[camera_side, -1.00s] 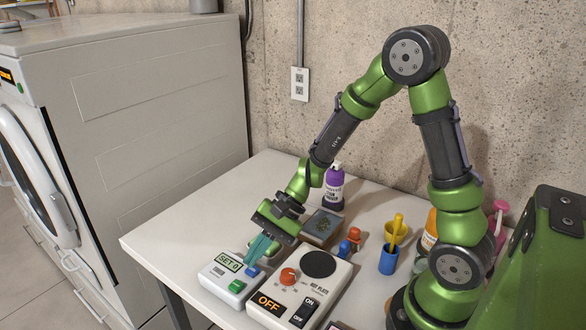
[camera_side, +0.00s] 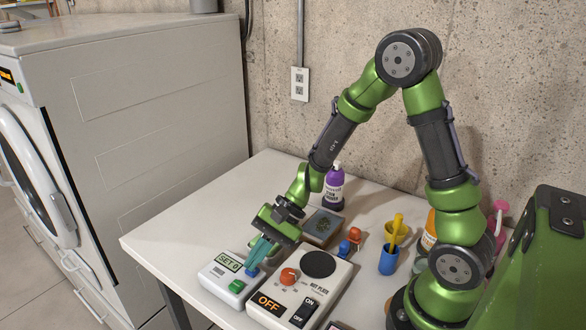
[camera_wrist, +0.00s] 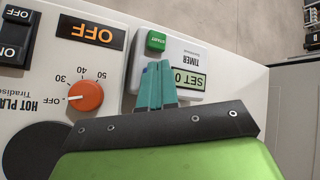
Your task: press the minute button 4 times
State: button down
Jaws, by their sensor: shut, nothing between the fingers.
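The timer (camera_side: 216,272) is a white box at the left front of the table, with a display reading "SET 0" (camera_side: 229,262) and a green START button (camera_side: 237,287). Its blue button (camera_side: 251,272) lies at my gripper's tips. My gripper (camera_side: 256,263) has teal fingers, shut and empty, pointing down over the timer. In the wrist view the fingers (camera_wrist: 157,68) cover the blue button's place, beside the display (camera_wrist: 187,79) and START button (camera_wrist: 156,41). I cannot tell whether the tips touch the button.
A hot plate (camera_side: 325,290) with an orange knob (camera_side: 289,277) and an OFF display stands right beside the timer. The table's left part is clear.

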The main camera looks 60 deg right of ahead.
aim_at(257, 267)
jog(key=shift+f, duration=0.3)
jog(key=shift+r, duration=0.1)
dwell(0.4)
jog(key=shift+r, duration=0.8)
jog(key=shift+r, duration=0.1)
jog(key=shift+r, duration=2.4)
dwell(0.5)
notch_tip(257, 267, up, 4)
jog(key=shift+f, duration=0.1)
